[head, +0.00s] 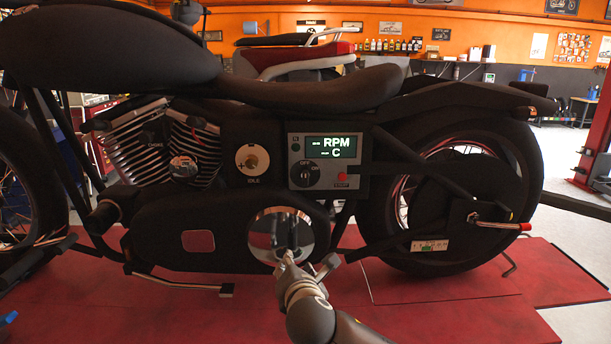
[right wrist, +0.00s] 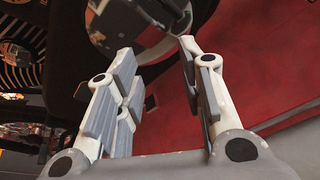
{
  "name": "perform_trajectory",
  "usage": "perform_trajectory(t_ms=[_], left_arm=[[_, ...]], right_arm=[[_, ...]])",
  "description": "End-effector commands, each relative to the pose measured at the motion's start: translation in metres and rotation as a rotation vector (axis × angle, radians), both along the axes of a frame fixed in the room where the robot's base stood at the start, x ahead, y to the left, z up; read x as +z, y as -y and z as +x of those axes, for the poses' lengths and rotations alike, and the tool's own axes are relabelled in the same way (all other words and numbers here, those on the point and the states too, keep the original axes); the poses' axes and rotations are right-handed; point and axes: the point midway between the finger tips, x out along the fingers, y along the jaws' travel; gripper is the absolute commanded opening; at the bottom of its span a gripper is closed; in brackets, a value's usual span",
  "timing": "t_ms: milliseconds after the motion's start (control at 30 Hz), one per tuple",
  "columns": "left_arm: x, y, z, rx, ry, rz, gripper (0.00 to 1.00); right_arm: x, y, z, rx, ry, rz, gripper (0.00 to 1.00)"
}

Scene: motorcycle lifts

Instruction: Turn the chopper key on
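The black chopper (head: 330,93) stands side-on in the head view. A grey control box (head: 356,184) on its side has a lit display reading "-- RPM" and "-- C". A round black switch (head: 305,175) sits on the box under an "OFF" mark; a separate key shape is too small to make out. My right gripper (head: 287,257) is below the box, in front of a round chrome cover (head: 262,240). In the right wrist view its fingers (right wrist: 158,75) are spread with nothing between them. My left gripper is not in view.
A red button (head: 342,177) is on the box, and a brass-coloured dial (head: 252,160) marked "IDLE" is left of it. A foot peg and levers stick out low on the bike. The red lift platform (head: 440,310) lies below. Another red motorcycle (head: 300,57) stands behind.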

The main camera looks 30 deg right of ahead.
Motion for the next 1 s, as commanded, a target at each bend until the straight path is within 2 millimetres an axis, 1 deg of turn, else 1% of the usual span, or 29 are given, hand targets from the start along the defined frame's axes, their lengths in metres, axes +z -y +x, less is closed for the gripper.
perform_trajectory(t_ms=[33,67,100,200,300,333,400,567,1000], left_arm=[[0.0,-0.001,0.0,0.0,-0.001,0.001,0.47],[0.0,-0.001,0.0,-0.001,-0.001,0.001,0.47],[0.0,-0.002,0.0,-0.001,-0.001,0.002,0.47],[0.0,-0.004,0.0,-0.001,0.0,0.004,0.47],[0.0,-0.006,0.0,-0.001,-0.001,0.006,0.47],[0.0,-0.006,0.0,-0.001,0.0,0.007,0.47],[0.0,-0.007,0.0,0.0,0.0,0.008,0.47],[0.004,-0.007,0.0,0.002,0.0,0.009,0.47],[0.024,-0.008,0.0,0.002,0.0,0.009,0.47]], right_arm=[[0.031,0.013,0.014,0.017,0.019,-0.144,0.36],[0.046,0.019,0.02,0.024,0.021,-0.225,0.36],[0.066,0.027,0.026,0.029,0.022,-0.324,0.36],[0.105,0.043,0.037,0.027,0.018,-0.527,0.36],[0.131,0.054,0.041,0.016,0.006,-0.657,0.36],[0.136,0.056,0.042,0.014,0.002,-0.684,0.36],[0.144,0.06,0.044,0.008,-0.002,-0.725,0.36],[0.149,0.067,0.053,0.005,-0.009,-0.747,0.36],[0.149,0.103,0.111,0.006,-0.008,-0.741,0.36]])
